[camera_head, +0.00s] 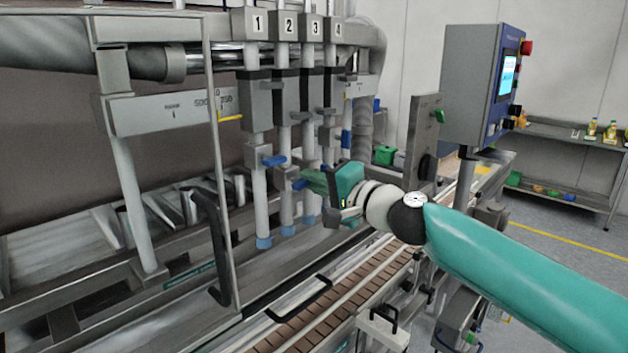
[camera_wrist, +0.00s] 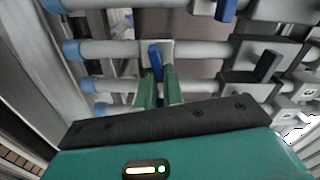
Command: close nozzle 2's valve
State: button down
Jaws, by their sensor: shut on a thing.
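Nozzle 2 (camera_head: 284,120) is the second of the numbered vertical pipes, with a blue tip at its lower end. Its valve block (camera_head: 283,178) carries a blue handle (camera_head: 299,184), which also shows in the wrist view (camera_wrist: 154,58), where it lies across the pipe. My gripper (camera_head: 312,181) comes in from the right. In the wrist view, its green fingers (camera_wrist: 160,86) are shut on the blue handle, one on each side. The fingers hide the near end of the handle.
Nozzle 1's blue valve handle (camera_head: 273,161) is close by on the left. Nozzle 4's blue handle (camera_head: 346,140) is to the right. A conveyor (camera_head: 325,300) runs below. A control cabinet (camera_head: 480,85) stands at the right, behind my arm.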

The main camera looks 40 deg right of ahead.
jog(key=shift+f+m, duration=0.15)
jog(key=shift+m, duration=1.05)
jog(key=c, duration=1.5)
grip_release()
jog(key=shift+w, duration=0.1)
jog(key=s, duration=1.4)
jog(key=shift+d, duration=0.15)
